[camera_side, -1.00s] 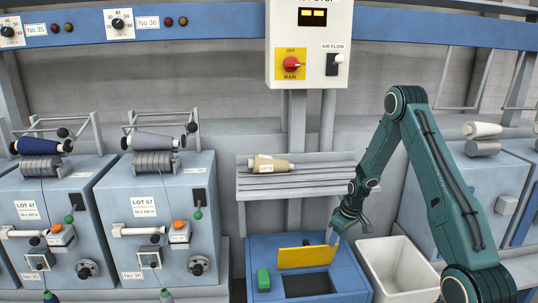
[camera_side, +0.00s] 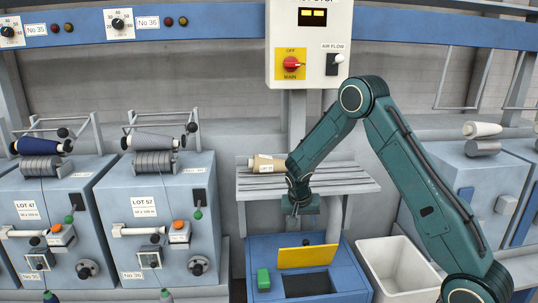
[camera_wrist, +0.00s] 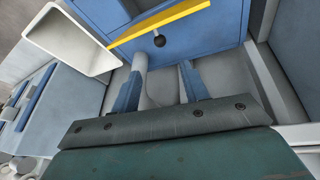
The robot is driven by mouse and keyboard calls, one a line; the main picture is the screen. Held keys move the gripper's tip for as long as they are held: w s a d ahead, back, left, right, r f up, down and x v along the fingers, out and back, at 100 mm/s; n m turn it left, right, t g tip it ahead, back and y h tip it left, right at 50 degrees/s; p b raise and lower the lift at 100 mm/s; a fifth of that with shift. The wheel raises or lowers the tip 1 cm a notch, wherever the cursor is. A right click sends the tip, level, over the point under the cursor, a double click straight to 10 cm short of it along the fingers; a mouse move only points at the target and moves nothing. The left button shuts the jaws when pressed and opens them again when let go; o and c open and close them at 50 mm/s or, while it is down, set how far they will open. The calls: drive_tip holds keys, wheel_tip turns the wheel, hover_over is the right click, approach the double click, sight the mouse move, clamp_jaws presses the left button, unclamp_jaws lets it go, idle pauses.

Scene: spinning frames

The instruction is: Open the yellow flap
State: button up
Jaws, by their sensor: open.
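The yellow flap (camera_side: 308,257) stands raised and tilted at the back edge of a dark rectangular opening (camera_side: 308,284) in the blue box (camera_side: 258,293). A dark round knob (camera_side: 306,243) shows just behind its upper edge. In the wrist view the yellow flap (camera_wrist: 165,20) is a slanting strip at the top, with the black knob (camera_wrist: 159,41) beside it. My gripper (camera_side: 300,218) is above and behind the flap in the side view, apart from it. In the wrist view my gripper (camera_wrist: 160,78) is open and empty, its fingers spread below the knob.
A white bin (camera_side: 393,268) stands right of the box. A slatted shelf (camera_side: 345,180) with a tan cone (camera_side: 265,164) is close behind my gripper. A control panel (camera_side: 309,45) hangs above.

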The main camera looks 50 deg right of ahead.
sight(306, 241)
drive_tip(key=shift+f, duration=0.1)
drive_tip(key=shift+x, duration=6.85)
drive_tip(key=shift+d, duration=0.1)
clamp_jaws()
